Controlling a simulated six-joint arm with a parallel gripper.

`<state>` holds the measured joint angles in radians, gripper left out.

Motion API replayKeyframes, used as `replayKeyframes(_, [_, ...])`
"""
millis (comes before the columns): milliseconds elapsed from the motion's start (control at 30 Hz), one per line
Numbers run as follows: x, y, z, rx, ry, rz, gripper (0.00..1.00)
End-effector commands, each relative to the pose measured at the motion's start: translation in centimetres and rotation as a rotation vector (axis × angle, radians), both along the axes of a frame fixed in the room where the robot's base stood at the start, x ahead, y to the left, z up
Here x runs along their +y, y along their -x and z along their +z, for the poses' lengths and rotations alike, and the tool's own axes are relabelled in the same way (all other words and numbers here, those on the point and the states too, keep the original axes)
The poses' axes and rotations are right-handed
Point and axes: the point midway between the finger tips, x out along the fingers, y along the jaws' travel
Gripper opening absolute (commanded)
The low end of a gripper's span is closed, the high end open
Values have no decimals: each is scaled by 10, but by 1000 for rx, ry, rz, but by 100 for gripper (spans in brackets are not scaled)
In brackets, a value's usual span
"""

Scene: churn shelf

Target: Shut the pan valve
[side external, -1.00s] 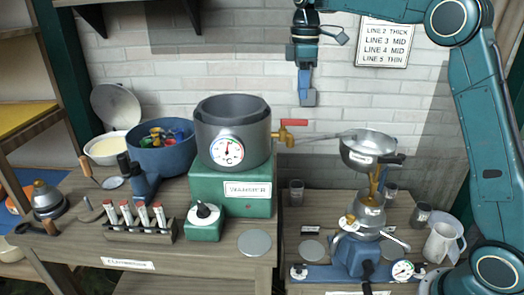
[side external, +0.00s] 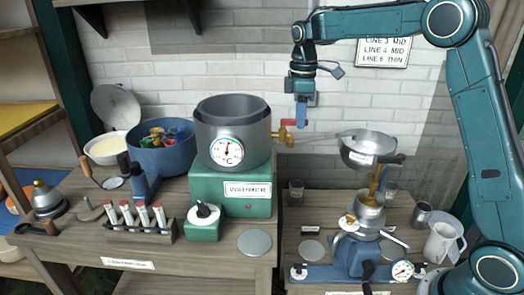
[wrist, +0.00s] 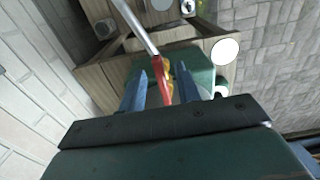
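The pan valve has a red lever (side external: 288,122) and a brass body (side external: 286,137), at the right side of the grey warmer pot (side external: 232,165). A thin spout runs right from it to a silver pan (side external: 366,146). My gripper (side external: 301,125) points down at the valve, its fingers level with the lever and partly covering its right end. In the wrist view, the red lever (wrist: 161,83) shows between the two blue fingers of my gripper (wrist: 160,85). The fingers are apart, with gaps on both sides of the lever. I cannot tell whether either finger touches it.
Golden liquid (side external: 376,182) runs from the silver pan into the blue-based machine (side external: 356,255) below. The pot stands on a green warmer box (side external: 232,189). A green box with a dial (side external: 204,222) and a tube rack (side external: 137,228) stand to the left. A brick wall (side external: 330,85) is behind.

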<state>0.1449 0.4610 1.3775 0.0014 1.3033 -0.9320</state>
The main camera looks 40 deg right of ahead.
Motion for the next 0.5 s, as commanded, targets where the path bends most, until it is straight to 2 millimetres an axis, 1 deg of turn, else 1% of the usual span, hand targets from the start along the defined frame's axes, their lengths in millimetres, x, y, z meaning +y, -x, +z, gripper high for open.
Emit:
replayKeyframes(33, [0, 0, 0, 0, 0, 0, 29])
replayKeyframes(167, [0, 0, 0, 0, 0, 0, 3])
replayKeyframes(200, [0, 0, 0, 0, 0, 0, 0])
replayKeyframes(500, [0, 0, 0, 0, 0, -11, 0])
